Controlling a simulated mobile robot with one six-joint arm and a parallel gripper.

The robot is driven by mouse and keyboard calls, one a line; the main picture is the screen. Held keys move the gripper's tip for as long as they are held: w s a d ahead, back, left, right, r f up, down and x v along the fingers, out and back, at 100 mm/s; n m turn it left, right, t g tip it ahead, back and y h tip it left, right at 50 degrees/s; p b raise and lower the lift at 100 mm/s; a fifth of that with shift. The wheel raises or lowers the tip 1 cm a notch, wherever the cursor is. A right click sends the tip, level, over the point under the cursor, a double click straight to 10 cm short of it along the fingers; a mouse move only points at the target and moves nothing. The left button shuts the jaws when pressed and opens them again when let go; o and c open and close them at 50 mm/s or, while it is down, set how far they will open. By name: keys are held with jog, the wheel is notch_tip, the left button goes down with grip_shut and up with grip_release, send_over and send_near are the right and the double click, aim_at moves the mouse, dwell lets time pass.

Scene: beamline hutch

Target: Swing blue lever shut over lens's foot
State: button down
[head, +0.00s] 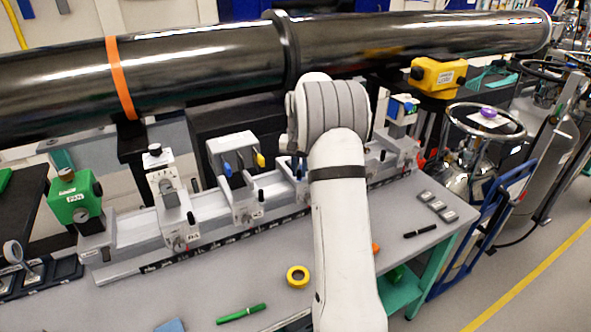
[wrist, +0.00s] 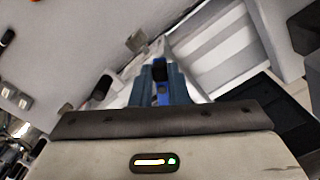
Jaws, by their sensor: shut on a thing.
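In the wrist view my gripper (wrist: 159,70) has its two dark-blue fingers close together. Between them show a dark piece at the tips and a brighter blue strip, which looks like the blue lever (wrist: 163,97). The fingers mostly hide it. In the head view my arm covers most of this spot, and only small blue parts show beside my wrist over the rail.
A pale rail (head: 130,262) with several carriers runs along the bench. A black beam pipe (head: 200,65) passes above and behind my arm. Yellow tape (head: 298,276), a green marker (head: 241,313) and a black pen (head: 420,231) lie on the front bench top, which is otherwise largely clear.

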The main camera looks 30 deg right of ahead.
jog(key=shift+s+d+r+n, duration=0.1)
jog(key=shift+d+n, duration=0.2)
jog(key=shift+n, duration=0.9)
jog(key=shift+s+d+f+n, duration=0.1)
jog(key=shift+d+n, duration=0.25)
jog(key=shift+n, duration=0.85)
jog(key=shift+d+r+n, duration=0.1)
jog(key=shift+d+n, duration=0.2)
jog(key=shift+n, duration=0.9)
jog(key=c, duration=1.4)
grip_release()
notch_tip(320, 180, up, 8)
jog(key=b, duration=0.1)
